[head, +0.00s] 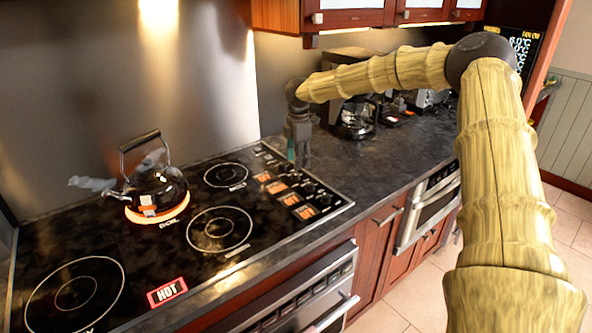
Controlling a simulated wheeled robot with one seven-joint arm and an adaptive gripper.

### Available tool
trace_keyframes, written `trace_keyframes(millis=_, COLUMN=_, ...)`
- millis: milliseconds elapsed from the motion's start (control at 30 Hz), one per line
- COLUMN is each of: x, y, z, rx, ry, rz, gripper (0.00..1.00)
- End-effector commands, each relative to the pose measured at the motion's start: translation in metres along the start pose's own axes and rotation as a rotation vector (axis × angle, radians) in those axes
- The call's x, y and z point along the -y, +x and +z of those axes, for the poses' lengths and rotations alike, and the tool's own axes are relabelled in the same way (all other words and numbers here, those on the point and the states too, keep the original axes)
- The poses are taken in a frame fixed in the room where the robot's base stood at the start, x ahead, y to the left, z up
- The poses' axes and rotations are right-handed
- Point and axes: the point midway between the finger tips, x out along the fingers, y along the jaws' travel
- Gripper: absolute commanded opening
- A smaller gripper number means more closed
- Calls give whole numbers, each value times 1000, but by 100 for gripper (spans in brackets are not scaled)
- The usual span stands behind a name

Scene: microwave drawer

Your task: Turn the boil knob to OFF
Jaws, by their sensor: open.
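The black cooktop (150,255) has a control strip along its right side with several small dark knobs (309,188) beside orange labels. Which one is the boil knob cannot be read at this size. My gripper (298,160) points down at the back end of this strip, with its fingers around or just above that spot; it hides what is directly under it. It is open, and no contact with a knob can be made out. The back-left burner (158,214), labelled BOIL, glows orange under a black kettle (157,187).
A red HOT sign (166,292) lights at the cooktop's front. A coffee maker (354,118) stands on the dark counter right of my gripper. Wooden cabinets (340,12) hang above. An oven handle (334,312) sticks out below the front edge. Steam rises by the kettle.

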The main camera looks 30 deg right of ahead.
Motion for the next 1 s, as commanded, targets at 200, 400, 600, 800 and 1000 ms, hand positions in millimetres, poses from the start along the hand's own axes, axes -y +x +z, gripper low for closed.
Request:
trace_keyframes(millis=200, x=-15, y=43, z=-2, rx=8, ry=1, rz=-16, gripper=47)
trace_keyframes(millis=400, x=-10, y=56, z=3, rx=6, ry=4, rz=-11, gripper=47)
trace_keyframes(millis=600, x=-10, y=60, z=2, rx=5, ry=4, rz=-11, gripper=47)
trace_keyframes(millis=800, x=-15, y=64, z=0, rx=7, ry=3, rz=-15, gripper=42)
trace_keyframes(millis=1000, x=-15, y=64, z=2, rx=7, ry=4, rz=-15, gripper=5)
